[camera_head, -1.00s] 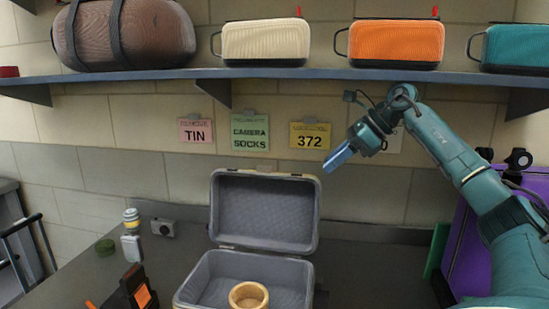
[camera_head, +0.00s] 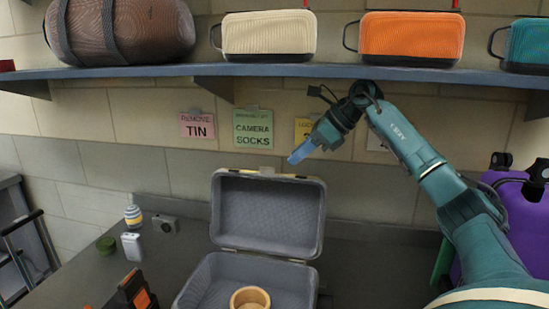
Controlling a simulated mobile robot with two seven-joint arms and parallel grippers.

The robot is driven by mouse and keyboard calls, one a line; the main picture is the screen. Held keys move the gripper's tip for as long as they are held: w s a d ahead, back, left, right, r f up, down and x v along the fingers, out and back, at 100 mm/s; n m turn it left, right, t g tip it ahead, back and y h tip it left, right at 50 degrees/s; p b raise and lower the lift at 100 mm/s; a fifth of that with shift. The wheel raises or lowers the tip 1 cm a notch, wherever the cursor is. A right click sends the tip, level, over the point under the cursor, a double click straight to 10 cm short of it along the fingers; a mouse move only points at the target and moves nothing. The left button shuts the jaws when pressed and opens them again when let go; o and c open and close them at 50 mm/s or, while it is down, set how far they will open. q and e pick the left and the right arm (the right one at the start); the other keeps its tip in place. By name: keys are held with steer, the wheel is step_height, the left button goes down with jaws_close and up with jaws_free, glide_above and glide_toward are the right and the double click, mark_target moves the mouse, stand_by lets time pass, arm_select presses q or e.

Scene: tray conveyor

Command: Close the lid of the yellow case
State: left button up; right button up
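The case (camera_head: 262,252) stands open on the dark counter, with its lid (camera_head: 268,212) raised upright at the back. Its lining is grey and its rim looks pale yellowish. A round wooden bowl-like piece (camera_head: 250,298) sits inside the base. My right gripper (camera_head: 300,154) is above and just behind the lid's top right part, pointing down and left. Its blue fingers show side-on, so I cannot tell whether they are apart. I see nothing held in them. My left gripper is out of view.
A shelf (camera_head: 150,71) with several cases runs above my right arm. Paper notes (camera_head: 254,128) hang on the wall. A camera (camera_head: 165,224), a striped jar (camera_head: 133,216) and an orange-black item (camera_head: 135,293) are left of the case. A purple case (camera_head: 520,222) stands right.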

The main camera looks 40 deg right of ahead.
mark_target(278, 174)
steer(key=w+a, duration=0.1)
steer(key=w+a+f, duration=0.2)
steer(key=w, duration=0.1)
steer(key=shift+w+a+f+p, duration=0.1)
steer(key=shift+a+f+p, duration=0.15)
steer(key=shift+p, duration=0.1)
steer(key=shift+w+a+f, duration=0.25)
steer(key=shift+w+f, duration=0.1)
steer(key=shift+f, duration=0.2)
steer(key=shift+c, duration=0.2)
jaws_close()
steer(key=shift+r, duration=0.1)
